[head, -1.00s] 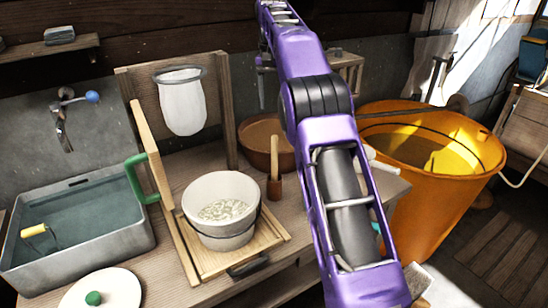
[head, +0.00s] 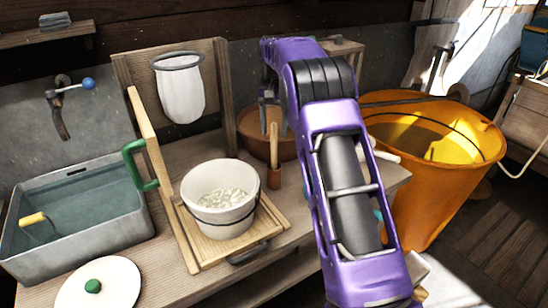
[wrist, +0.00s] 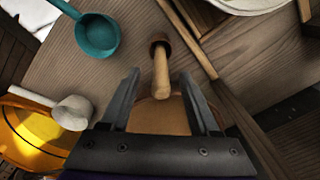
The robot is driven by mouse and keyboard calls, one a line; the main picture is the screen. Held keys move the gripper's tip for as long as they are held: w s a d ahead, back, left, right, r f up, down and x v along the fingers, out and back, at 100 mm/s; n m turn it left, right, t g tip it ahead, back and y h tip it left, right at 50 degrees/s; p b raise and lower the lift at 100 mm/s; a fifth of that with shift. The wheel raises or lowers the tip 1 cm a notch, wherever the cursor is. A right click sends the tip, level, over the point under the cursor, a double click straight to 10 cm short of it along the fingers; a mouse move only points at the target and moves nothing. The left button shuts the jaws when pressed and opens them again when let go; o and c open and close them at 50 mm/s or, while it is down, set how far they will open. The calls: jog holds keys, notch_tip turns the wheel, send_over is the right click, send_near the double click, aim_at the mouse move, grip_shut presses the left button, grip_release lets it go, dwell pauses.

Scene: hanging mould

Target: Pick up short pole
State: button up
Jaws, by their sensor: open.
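The short pole (head: 274,145) is a pale wooden stick standing upright in a small brown holder (head: 274,180) on the bench, right of a white bucket. In the wrist view the pole (wrist: 161,76) points toward the camera, with its holder (wrist: 159,40) beyond it. My gripper (head: 269,112) is above and close to the pole's top in the head view. In the wrist view its two fingers (wrist: 158,76) are spread, with the pole showing between them. I cannot tell whether the pole's end is between the fingertips in depth. The gripper holds nothing.
A white bucket (head: 236,222) of pale grains stands on a wooden board left of the pole. A brown bowl (head: 250,148) is behind it. A teal ladle (wrist: 97,36) and a pale-handled cup (wrist: 72,112) lie near. An orange tub (head: 440,195) stands right.

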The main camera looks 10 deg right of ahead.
aim_at(274, 141)
jog(key=f, duration=0.5)
jog(key=shift+w, duration=0.25)
grip_shut()
